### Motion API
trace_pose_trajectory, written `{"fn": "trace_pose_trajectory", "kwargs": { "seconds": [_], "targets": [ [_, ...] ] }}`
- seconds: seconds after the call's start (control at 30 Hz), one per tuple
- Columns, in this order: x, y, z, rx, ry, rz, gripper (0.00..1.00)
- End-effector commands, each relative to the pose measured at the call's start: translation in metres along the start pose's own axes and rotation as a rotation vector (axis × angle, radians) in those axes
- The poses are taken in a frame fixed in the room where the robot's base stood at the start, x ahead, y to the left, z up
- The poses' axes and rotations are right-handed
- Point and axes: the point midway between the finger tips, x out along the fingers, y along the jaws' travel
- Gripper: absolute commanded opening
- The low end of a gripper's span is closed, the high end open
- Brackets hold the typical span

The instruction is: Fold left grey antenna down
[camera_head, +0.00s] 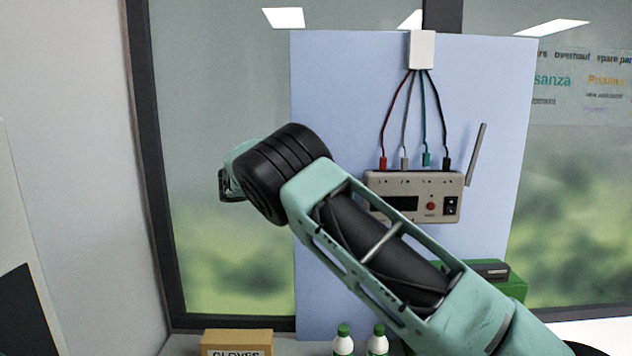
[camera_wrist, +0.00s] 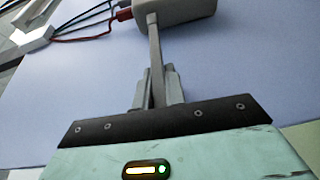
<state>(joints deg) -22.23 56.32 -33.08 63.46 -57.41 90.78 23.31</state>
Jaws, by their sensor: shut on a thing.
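The left grey antenna (camera_wrist: 155,45) is a thin flat bar in the wrist view. It runs from the beige device (camera_wrist: 178,10) at the top down between my gripper's fingers. My gripper (camera_wrist: 155,78) is shut on the antenna, away from its base. In the head view the beige device (camera_head: 415,190) is on the blue panel, with a small screen, a red button and a black switch. Its right antenna (camera_head: 477,155) points up, tilted slightly right. The left antenna and my fingers are hidden behind my arm there.
Red, grey, teal and black cables run from the device's top up to a white box (camera_head: 422,50). The blue panel (camera_head: 340,100) is clear at upper left. Two green-capped bottles (camera_head: 344,342) and a gloves box (camera_head: 237,341) stand low in front.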

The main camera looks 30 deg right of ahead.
Motion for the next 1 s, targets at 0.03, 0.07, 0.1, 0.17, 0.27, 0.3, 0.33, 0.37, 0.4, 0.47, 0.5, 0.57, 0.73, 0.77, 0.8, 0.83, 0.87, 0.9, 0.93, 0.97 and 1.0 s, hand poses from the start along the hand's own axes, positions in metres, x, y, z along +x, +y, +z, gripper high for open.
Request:
{"fn": "trace_pose_trajectory", "kwargs": {
  "seconds": [0.03, 0.07, 0.1, 0.17, 0.27, 0.3, 0.33, 0.37, 0.4, 0.47, 0.5, 0.57, 0.73, 0.77, 0.8, 0.83, 0.87, 0.9, 0.93, 0.97, 1.0],
  "targets": [
    [-0.001, 0.0, -0.001, 0.0, 0.005, 0.0, 0.0],
    [-0.001, 0.0, -0.001, 0.0, 0.005, 0.0, 0.0],
    [-0.001, 0.0, -0.001, 0.0, 0.005, 0.0, 0.0],
    [-0.001, 0.0, -0.001, 0.0, 0.004, -0.001, 0.0],
    [-0.001, 0.0, -0.001, 0.0, 0.004, -0.001, 0.0],
    [-0.001, 0.0, -0.001, 0.0, 0.004, -0.001, 0.2],
    [-0.001, 0.0, -0.001, 0.0, 0.004, -0.001, 0.29],
    [-0.001, 0.0, -0.001, 0.0, 0.004, -0.001, 0.34],
    [-0.001, 0.0, -0.001, 0.0, 0.003, -0.001, 0.34],
    [-0.001, 0.0, 0.0, 0.0, 0.003, -0.001, 0.34],
    [0.0, 0.0, 0.0, 0.0, 0.002, -0.001, 0.34],
    [0.0, 0.0, 0.0, 0.0, 0.002, -0.001, 0.34],
    [-0.005, -0.002, -0.001, 0.0, 0.002, -0.001, 0.34],
    [-0.008, -0.002, -0.001, 0.0, 0.003, -0.001, 0.34],
    [-0.013, -0.003, -0.001, 0.002, 0.003, -0.001, 0.34],
    [-0.018, -0.003, -0.001, 0.003, 0.003, -0.001, 0.34],
    [-0.023, -0.004, -0.001, 0.002, 0.004, -0.001, 0.34],
    [-0.031, -0.005, -0.001, 0.002, 0.005, -0.001, 0.34],
    [-0.037, -0.005, -0.001, 0.003, 0.005, 0.0, 0.34],
    [-0.044, -0.005, -0.001, 0.003, 0.006, 0.0, 0.34],
    [-0.054, -0.005, -0.001, 0.004, 0.006, 0.0, 0.34]
  ]
}}
